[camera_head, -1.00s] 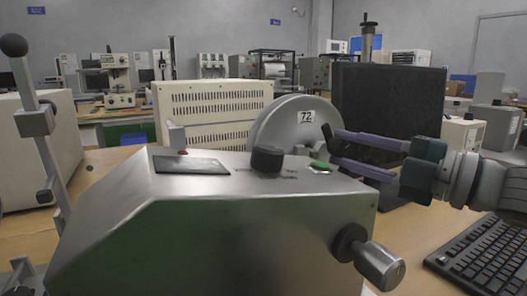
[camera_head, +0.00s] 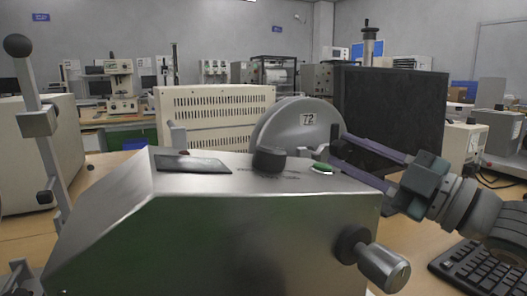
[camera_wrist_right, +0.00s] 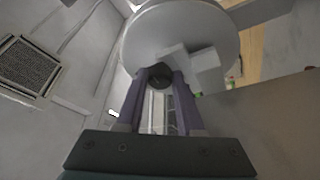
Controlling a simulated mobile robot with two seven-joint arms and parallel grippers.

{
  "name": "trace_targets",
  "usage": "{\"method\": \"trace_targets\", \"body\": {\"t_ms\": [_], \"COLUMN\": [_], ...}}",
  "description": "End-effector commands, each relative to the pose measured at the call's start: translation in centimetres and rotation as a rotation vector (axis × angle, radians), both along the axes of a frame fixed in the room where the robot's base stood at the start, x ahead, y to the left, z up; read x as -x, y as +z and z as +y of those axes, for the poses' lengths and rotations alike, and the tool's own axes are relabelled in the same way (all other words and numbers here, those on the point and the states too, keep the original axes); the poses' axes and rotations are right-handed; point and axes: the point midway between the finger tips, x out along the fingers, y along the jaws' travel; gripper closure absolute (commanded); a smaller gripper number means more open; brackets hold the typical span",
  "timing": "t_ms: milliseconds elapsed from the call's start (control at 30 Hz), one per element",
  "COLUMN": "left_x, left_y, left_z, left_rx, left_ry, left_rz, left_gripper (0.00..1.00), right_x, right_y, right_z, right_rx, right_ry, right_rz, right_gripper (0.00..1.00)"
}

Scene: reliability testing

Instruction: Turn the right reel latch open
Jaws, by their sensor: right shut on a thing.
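The grey reel disc (camera_head: 285,128) with a "72" label stands behind the steel machine housing (camera_head: 230,220). The reel also fills the top middle of the right wrist view (camera_wrist_right: 150,35). My right gripper (camera_head: 338,150) reaches in from the right, its purple fingers at the reel's right side. In the right wrist view its fingertips (camera_wrist_right: 160,73) are shut on a small dark rounded piece in front of the reel, which looks like the latch. A light grey block (camera_wrist_right: 206,62) sits just right of the fingertips. The fingers hide much of the latch, so its angle cannot be told. My left gripper is out of view.
A black knob (camera_head: 268,160) and a green button (camera_head: 322,168) sit on the housing top, near the right fingers. A metal crank knob (camera_head: 382,268) sticks out at front right. A black monitor (camera_head: 392,108) stands behind the right arm; a keyboard (camera_head: 485,272) lies below.

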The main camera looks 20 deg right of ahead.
Motion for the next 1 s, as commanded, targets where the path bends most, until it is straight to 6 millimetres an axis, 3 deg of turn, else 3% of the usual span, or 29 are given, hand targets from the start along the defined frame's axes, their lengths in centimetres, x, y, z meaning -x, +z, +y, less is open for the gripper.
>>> {"method": "trace_targets", "body": {"t_ms": [267,300,533,833,1000], "left_x": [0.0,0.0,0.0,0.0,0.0], "left_y": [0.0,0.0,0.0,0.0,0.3], "left_z": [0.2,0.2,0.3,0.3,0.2], "left_rx": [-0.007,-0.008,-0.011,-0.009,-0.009], "left_ry": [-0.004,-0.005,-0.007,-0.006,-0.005], "left_rz": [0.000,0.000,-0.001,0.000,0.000], "left_gripper": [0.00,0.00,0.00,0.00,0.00], "right_x": [0.0,0.0,0.0,0.2,1.9], "right_y": [-0.1,-0.1,0.0,-0.1,-0.5], "right_z": [0.0,0.0,0.0,-0.1,-0.8], "right_rx": [-0.003,-0.003,-0.002,-0.001,-0.001], "right_ry": [-0.001,-0.001,0.000,-0.001,-0.002], "right_rz": [0.003,0.003,0.001,0.001,0.004], "right_gripper": [1.00,0.60,0.34,0.33,0.33]}}
